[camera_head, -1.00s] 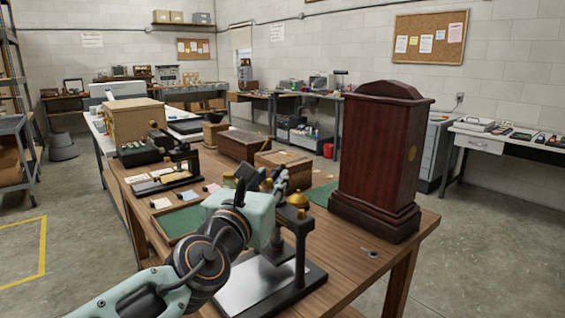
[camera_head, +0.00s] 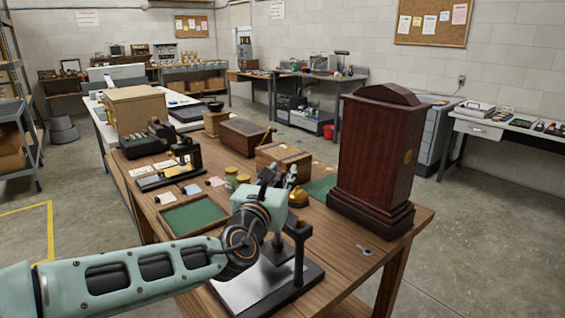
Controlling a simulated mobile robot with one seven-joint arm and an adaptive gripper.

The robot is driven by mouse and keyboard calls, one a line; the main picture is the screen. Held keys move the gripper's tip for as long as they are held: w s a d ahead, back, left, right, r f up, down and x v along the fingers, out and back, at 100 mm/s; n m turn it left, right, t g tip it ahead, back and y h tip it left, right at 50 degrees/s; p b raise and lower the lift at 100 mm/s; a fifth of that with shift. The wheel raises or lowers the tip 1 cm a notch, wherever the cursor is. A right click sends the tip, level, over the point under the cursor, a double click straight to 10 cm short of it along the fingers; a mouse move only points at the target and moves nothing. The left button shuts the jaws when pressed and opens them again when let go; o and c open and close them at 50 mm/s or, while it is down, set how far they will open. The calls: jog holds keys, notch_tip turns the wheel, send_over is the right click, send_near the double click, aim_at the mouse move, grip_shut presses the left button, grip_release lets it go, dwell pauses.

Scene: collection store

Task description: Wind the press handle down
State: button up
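The press stands at the near end of the wooden table, with a black upright post (camera_head: 299,250) and a pale metal plate on a dark base (camera_head: 245,288). My arm comes in from the lower left, and my wrist covers much of the press's upper part. My gripper (camera_head: 279,176) is at the top of the press, beyond the pale green wrist block. Its dark and grey finger parts are small and overlap the things behind. I cannot tell whether they touch or grip the handle. The press handle is not clearly visible behind my wrist and gripper.
A tall dark wooden case (camera_head: 370,160) stands close to the right of the press. A green-lined tray (camera_head: 195,214) lies to the left. Wooden boxes (camera_head: 243,138) and small jars stand farther back. A small metal key-like piece (camera_head: 364,250) lies near the right edge.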

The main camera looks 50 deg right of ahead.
jog(key=shift+d+p, duration=0.3)
grip_shut()
dwell(0.3)
